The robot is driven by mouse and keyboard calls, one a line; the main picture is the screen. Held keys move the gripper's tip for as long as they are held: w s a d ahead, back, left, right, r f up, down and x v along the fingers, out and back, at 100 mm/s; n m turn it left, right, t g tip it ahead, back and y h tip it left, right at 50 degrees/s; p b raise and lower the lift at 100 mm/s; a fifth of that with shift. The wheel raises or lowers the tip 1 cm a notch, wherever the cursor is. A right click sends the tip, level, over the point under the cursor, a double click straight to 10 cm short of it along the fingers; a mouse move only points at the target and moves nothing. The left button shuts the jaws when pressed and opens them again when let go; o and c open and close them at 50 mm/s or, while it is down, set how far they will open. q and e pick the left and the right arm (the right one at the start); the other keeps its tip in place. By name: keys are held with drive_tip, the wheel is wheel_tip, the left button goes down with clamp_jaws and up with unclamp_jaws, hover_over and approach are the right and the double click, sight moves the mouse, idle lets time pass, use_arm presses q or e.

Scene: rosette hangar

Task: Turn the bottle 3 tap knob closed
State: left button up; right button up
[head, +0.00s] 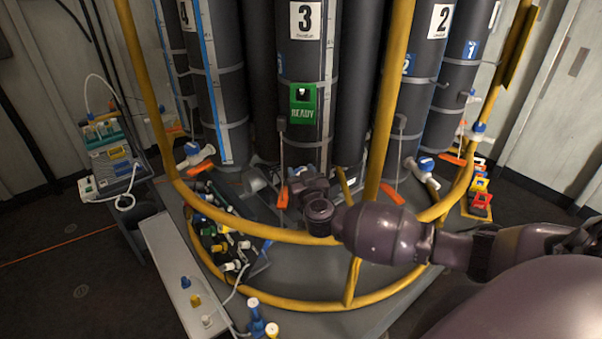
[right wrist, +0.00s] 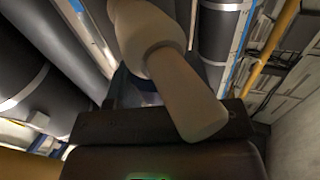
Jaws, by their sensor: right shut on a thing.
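Bottle 3 (head: 308,65) is the dark cylinder at the centre back in the head view, with a white "3" label and a green "READY" tag (head: 303,103). My right gripper (head: 301,183) reaches in low in front of it, at the bottle's foot, and is shut on the tap knob there. The gripper hides the knob and tap in the head view. In the right wrist view, a pale, rounded tap body (right wrist: 165,65) rises over the dark gripper (right wrist: 150,118); the knob is mostly hidden, so its angle cannot be told. My left gripper is out of view.
A yellow rail (head: 270,236) rings the bottles, and my right forearm passes over it. Bottle 2 (head: 425,70) stands to the right. Neighbouring taps show at left (head: 193,152) and right (head: 423,168). Small valves and a grey bench (head: 172,262) lie at lower left.

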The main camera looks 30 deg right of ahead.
drive_tip(key=m+g+h, duration=0.2)
drive_tip(key=h, duration=0.1)
drive_tip(key=m+g+h, duration=0.2)
drive_tip(key=m+h, duration=0.1)
drive_tip(key=h, duration=0.1)
drive_tip(key=shift+a+f+m+g, duration=0.1)
drive_tip(key=shift+m+g, duration=0.2)
drive_tip(key=shift+g, duration=0.1)
drive_tip(key=m+g+h, duration=0.2)
drive_tip(key=g, duration=0.1)
drive_tip(key=m+g+h, duration=0.2)
drive_tip(key=m+g, duration=0.1)
drive_tip(key=g, duration=0.1)
drive_tip(key=shift+h, duration=0.3)
drive_tip(key=shift+m+g, duration=0.3)
drive_tip(key=o, duration=0.9)
drive_tip(key=b+v, duration=0.1)
drive_tip(key=v, duration=0.9)
drive_tip(key=shift+s+a, duration=0.15)
drive_tip(key=shift+a, duration=0.1)
